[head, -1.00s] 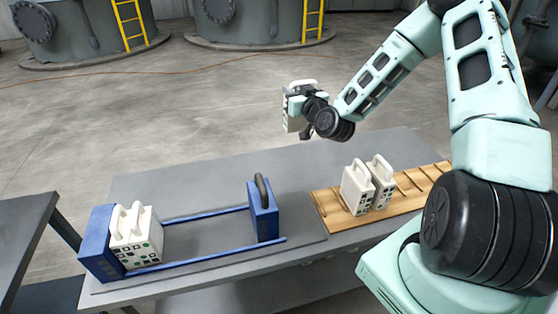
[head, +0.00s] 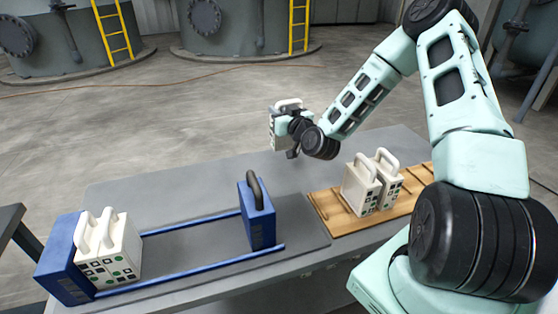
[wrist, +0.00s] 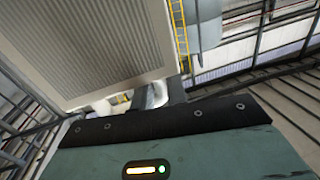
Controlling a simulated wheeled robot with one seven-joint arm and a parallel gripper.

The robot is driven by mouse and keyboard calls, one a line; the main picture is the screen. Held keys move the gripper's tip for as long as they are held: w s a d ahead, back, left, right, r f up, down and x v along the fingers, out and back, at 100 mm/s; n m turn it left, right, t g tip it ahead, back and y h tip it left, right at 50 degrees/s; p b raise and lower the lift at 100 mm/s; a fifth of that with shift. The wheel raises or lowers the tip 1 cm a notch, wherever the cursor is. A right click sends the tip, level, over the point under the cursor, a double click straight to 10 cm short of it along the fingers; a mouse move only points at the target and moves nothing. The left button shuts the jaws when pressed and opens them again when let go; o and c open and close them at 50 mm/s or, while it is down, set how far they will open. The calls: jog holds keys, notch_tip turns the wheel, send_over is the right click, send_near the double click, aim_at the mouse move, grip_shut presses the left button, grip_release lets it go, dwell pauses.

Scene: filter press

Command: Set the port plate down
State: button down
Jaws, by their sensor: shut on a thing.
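My gripper (head: 294,128) is shut on a white port plate (head: 276,132) and holds it upright in the air above the table's far side, behind the blue press. Dark square ports show on the plate's face. The filter press has a blue end block (head: 60,265), two blue rails (head: 190,223) and a blue follower plate (head: 257,222) with a black handle. White plates (head: 110,262) stand against the end block.
A wooden slotted rack (head: 330,216) right of the press holds two white plates (head: 360,190) upright. The rails are empty between the white plates and the follower. The grey table (head: 160,190) is bare behind the press. Tanks with yellow ladders (head: 115,40) stand far back.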

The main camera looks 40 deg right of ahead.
aim_at(282, 140)
jog(key=shift+f+p, duration=0.55)
jog(key=shift+f, duration=3.9)
jog(key=c, duration=1.4)
grip_release()
jog(key=shift+f, duration=0.1)
